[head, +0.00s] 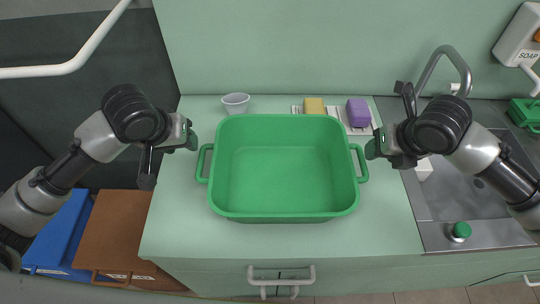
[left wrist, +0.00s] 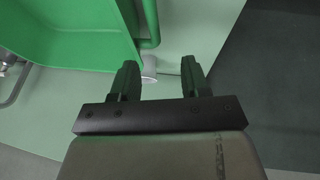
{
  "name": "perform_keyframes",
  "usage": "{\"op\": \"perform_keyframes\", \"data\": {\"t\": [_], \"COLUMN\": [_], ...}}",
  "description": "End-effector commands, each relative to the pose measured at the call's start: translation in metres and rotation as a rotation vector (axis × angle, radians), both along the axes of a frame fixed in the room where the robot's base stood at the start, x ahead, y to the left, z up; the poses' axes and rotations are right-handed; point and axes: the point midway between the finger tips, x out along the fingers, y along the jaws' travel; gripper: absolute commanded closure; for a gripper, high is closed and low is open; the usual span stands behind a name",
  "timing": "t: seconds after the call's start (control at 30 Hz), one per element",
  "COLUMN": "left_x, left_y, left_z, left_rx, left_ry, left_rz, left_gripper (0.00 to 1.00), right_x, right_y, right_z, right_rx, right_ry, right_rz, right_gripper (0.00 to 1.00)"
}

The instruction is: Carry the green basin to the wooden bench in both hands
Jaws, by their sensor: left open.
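The green basin (head: 283,170) stands upright and empty on the pale green counter, with a loop handle on its left and right sides. In the left wrist view the basin (left wrist: 75,35) fills the upper left, its handle (left wrist: 151,22) beyond the fingers. My left gripper (head: 192,135) is open and empty, a little left of and behind the left handle, apart from it. It also shows in the left wrist view (left wrist: 160,72). My right gripper (head: 370,150) is close to the right handle; contact and finger opening are unclear. I cannot identify a wooden bench.
A white cup (head: 236,103) stands behind the basin's left corner. A yellow sponge (head: 314,105) and a purple sponge (head: 358,112) lie behind it. A sink and tap (head: 446,52) are right. Brown (head: 118,228) and blue (head: 62,232) boxes stand lower left.

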Motion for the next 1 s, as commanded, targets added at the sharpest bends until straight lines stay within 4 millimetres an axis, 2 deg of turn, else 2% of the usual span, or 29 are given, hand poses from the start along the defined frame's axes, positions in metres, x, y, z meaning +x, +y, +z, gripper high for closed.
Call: {"op": "perform_keyframes", "data": {"t": [0.27, 0.43, 0.8, 1.0], "left_x": [0.0, 0.003, 0.027, 0.037], "left_y": [0.0, -0.001, -0.011, -0.015], "left_z": [0.001, -0.007, -0.064, -0.088], "left_rx": [0.0, -0.002, -0.002, -0.001], "left_ry": [0.0, 0.001, 0.002, 0.0], "left_rz": [0.001, 0.002, 0.001, 0.002], "left_gripper": [0.54, 0.54, 0.54, 0.54], "right_x": [0.0, 0.003, 0.025, 0.034], "right_y": [-0.001, 0.002, 0.014, 0.018], "right_z": [0.0, -0.007, -0.065, -0.089], "right_rx": [-0.003, -0.001, -0.001, -0.001], "right_ry": [0.0, 0.0, 0.003, 0.001], "right_rz": [0.005, 0.005, 0.002, 0.002], "right_gripper": [0.55, 0.55, 0.55, 0.55]}}
